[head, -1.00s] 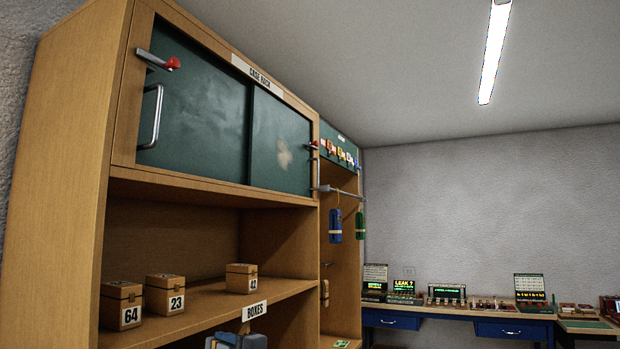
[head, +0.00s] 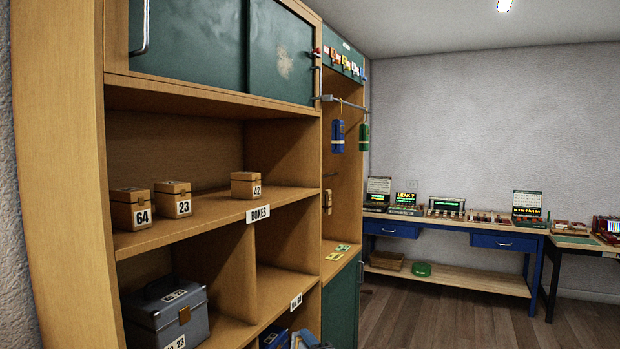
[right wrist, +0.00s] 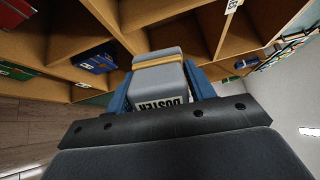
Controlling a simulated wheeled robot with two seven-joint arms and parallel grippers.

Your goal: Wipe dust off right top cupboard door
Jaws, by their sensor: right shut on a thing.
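The right top cupboard door (head: 268,85) is a dark green sliding panel at the top of the wooden cabinet in the head view. A pale dusty smudge (head: 284,62) shows on it. My right gripper (right wrist: 160,88) has blue fingers shut on the duster (right wrist: 158,75), a grey block with a tan band and a DUSTER label. In the right wrist view they are in front of the open shelves. A blue and grey shape at the head view's bottom edge may be this gripper; it is cut off. My left gripper is not in view.
The left green door (head: 185,50) has a metal handle (head: 139,28). Numbered wooden boxes (head: 131,209) stand on the shelf below, and a grey metal case (head: 166,312) lower down. A rail (head: 345,102) with hanging blue and green items juts out right of the doors. A blue workbench (head: 450,235) stands behind.

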